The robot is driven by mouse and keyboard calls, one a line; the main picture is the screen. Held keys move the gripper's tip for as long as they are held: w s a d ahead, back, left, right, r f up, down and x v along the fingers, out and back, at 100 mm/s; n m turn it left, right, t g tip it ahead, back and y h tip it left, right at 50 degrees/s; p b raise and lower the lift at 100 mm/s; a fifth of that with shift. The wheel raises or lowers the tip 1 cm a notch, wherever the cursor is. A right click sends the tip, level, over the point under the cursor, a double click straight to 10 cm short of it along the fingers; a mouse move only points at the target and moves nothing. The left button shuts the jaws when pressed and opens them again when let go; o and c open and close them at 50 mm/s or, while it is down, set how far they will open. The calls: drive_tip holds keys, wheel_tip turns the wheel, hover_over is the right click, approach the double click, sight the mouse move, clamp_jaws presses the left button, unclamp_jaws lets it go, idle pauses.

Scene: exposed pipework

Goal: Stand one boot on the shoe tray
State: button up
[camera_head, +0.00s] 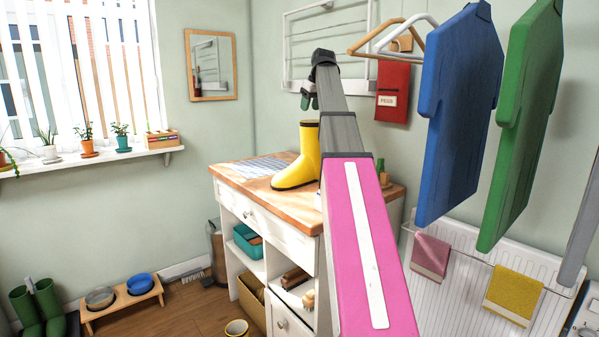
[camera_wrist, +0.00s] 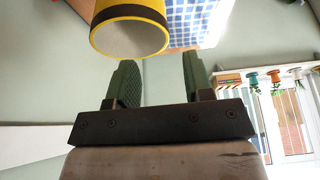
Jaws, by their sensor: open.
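My gripper (camera_head: 309,102) is at the far end of my raised arm, above and behind the boot. In the wrist view, the two green fingers (camera_wrist: 156,78) are apart with nothing between them. A dark tray-like edge (camera_head: 73,326) shows at the lower left beside a pair of green boots (camera_head: 40,306); I cannot tell for sure that it is the shoe tray.
A blue-checked cloth (camera_head: 256,167) lies on the worktop (camera_head: 285,208). A yellow-rimmed round thing (camera_head: 237,329) is on the floor, cut off below. A bowl stand (camera_head: 122,303) is near the green boots. Blue (camera_head: 458,110) and green (camera_head: 522,125) garments hang at the right.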

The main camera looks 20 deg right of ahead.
sight(303, 129)
drive_tip(key=x, duration=0.9)
drive_tip(key=shift+w+a+f, duration=0.1)
drive_tip(key=shift+f, duration=0.1)
clamp_jaws()
drive_tip(key=shift+r, duration=0.1)
idle(1.1)
